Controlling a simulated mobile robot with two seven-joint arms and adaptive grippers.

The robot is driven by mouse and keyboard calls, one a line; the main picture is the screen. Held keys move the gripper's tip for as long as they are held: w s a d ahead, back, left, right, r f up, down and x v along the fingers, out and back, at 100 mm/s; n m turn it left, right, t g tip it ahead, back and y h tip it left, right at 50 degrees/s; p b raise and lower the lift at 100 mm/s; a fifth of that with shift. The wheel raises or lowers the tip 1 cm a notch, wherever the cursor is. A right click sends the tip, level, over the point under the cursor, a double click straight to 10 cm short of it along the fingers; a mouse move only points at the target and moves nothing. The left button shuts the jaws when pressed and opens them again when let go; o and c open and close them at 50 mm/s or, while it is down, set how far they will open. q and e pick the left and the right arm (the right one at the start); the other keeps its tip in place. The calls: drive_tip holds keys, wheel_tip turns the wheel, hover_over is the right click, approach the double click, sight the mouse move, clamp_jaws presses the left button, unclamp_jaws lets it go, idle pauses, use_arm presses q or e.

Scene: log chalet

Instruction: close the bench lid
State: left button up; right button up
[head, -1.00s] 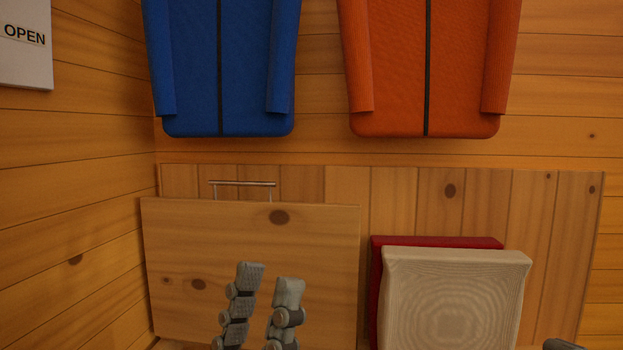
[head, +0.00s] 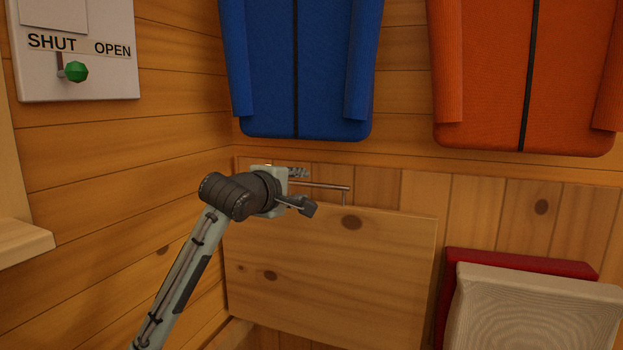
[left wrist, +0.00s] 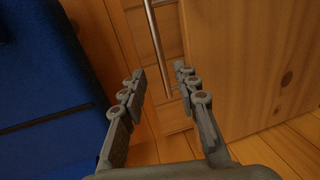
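The bench lid (head: 330,270) is a light wooden panel with dark knots, standing raised in front of the planked wall. A thin metal bar handle (head: 332,187) sits at its top edge. My left gripper (head: 305,190) is at the left part of this handle, partly hidden by its own wrist. In the left wrist view, my left gripper (left wrist: 160,84) is open, its fingers apart with nothing clasped between them. There the handle (left wrist: 154,35) runs down toward the gap between the fingertips, and the lid (left wrist: 245,70) fills the right side. My right gripper is not in view.
A blue padded hanging (head: 270,65) and an orange one (head: 490,70) are on the wall above. A cream cushion (head: 535,310) and a red cushion (head: 520,262) stand right of the lid. A SHUT/OPEN panel (head: 105,80) with a green knob is at left.

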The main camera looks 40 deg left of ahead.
sight(310, 186)
use_arm(q)
drive_tip(key=x, duration=0.7)
drive_tip(key=shift+w+a+f, duration=0.2)
drive_tip(key=shift+w, duration=0.1)
drive_tip(key=shift+c, duration=0.4)
clamp_jaws()
